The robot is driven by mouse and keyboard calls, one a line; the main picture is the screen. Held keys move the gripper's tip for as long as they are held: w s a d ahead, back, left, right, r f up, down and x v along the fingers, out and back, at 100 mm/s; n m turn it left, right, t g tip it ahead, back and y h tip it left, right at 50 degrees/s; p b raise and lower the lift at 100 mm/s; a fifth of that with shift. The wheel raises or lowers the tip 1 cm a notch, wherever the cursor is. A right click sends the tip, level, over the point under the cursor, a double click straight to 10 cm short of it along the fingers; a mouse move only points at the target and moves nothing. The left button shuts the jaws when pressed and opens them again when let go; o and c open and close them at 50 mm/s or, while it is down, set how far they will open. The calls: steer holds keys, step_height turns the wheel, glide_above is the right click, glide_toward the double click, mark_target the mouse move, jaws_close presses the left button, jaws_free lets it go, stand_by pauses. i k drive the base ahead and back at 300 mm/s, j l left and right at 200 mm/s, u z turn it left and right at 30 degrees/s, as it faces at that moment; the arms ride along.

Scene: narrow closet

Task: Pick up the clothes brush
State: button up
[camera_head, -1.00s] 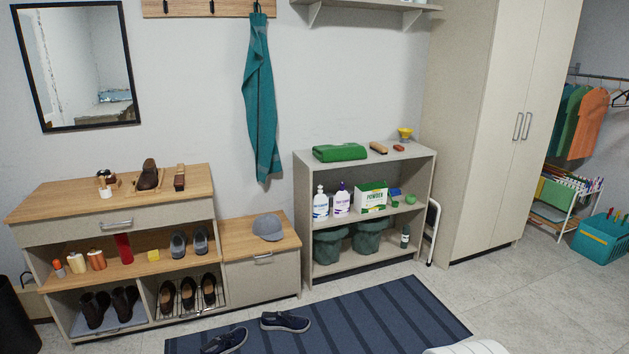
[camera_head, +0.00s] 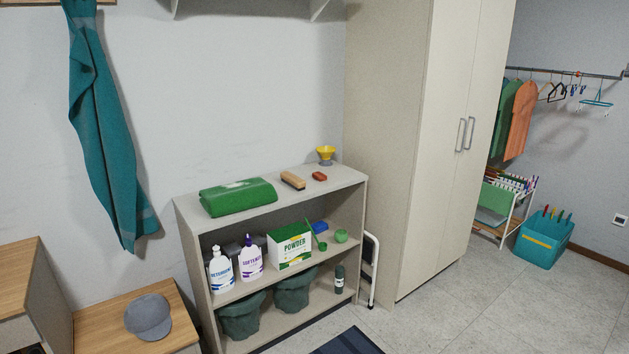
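On the top of the beige shelf unit (camera_head: 188,213) lies a tan wooden brush with dark bristles (camera_head: 291,180), which looks like the clothes brush. It lies between a folded green cloth (camera_head: 238,197) and a small reddish-brown block-like item (camera_head: 319,176). It rests flat and nothing covers it. My gripper is not in view.
A yellow cup-like item (camera_head: 326,154) stands at the back right of the top. Bottles, a powder box (camera_head: 289,247) and bins fill lower shelves. A folded step stool (camera_head: 370,270) and tall wardrobe (camera_head: 400,150) stand to the right. Floor at lower right is clear.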

mark_target(297, 183)
steer(key=i+u, duration=0.1)
steer(key=i, duration=0.8)
steer(key=i+l+u, duration=0.1)
steer(key=i, duration=0.8)
steer(key=i+l+u, duration=0.2)
steer(key=i+u, duration=0.15)
steer(key=i, duration=0.2)
steer(key=i+l+u, duration=0.35)
steer(key=i, duration=0.15)
steer(key=i+l+u, duration=0.3)
steer(key=i+l, duration=0.15)
